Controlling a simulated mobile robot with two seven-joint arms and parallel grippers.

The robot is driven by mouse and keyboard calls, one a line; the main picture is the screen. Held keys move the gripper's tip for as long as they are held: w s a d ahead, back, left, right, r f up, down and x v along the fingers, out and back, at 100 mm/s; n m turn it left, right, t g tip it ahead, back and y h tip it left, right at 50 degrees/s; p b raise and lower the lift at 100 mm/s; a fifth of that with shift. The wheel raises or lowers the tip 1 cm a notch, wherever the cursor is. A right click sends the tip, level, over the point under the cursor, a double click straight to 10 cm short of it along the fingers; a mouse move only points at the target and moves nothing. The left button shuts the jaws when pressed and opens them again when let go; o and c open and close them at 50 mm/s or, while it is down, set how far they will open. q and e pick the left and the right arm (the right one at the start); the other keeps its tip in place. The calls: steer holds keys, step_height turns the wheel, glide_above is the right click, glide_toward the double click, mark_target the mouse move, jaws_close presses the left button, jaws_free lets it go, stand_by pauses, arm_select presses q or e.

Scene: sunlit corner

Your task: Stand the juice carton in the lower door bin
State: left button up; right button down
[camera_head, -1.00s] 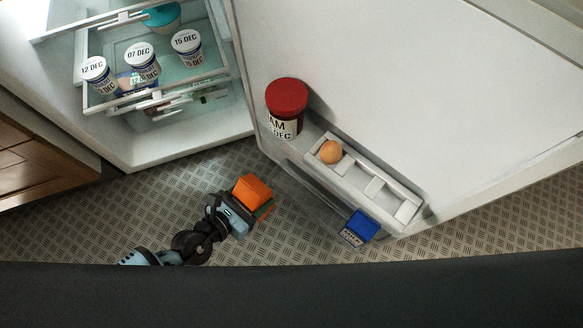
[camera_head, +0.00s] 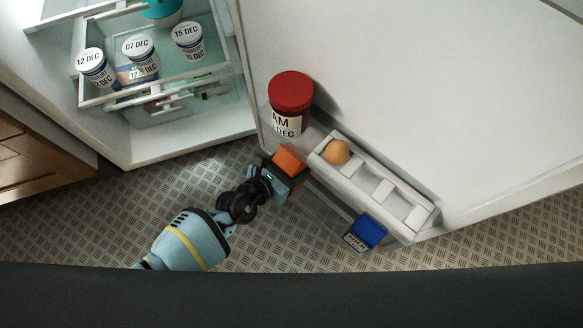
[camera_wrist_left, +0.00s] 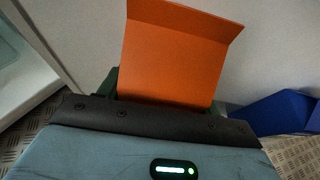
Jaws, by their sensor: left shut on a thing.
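An orange juice carton (camera_head: 289,158) is held in my left gripper (camera_head: 279,174), which is shut on it. In the left wrist view the carton (camera_wrist_left: 172,55) shows its orange top close in front of the gripper. In the head view the carton is beside the left end of the upper door bin, at the open fridge door. The lower door bin (camera_head: 328,216) shows in part below the upper one. A blue carton (camera_head: 367,231) stands at its right end, and shows also in the left wrist view (camera_wrist_left: 275,113). The carton's lower part is hidden by my gripper.
The upper door shelf holds a red-lidded jar (camera_head: 290,97) and an egg tray (camera_head: 376,186) with one egg (camera_head: 337,151). Yogurt cups (camera_head: 140,52) stand in the fridge at left. The patterned floor (camera_head: 130,210) is clear.

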arm_select(q)
steer(key=shift+r, duration=0.1)
arm_select(e)
steer(key=shift+s, duration=0.15)
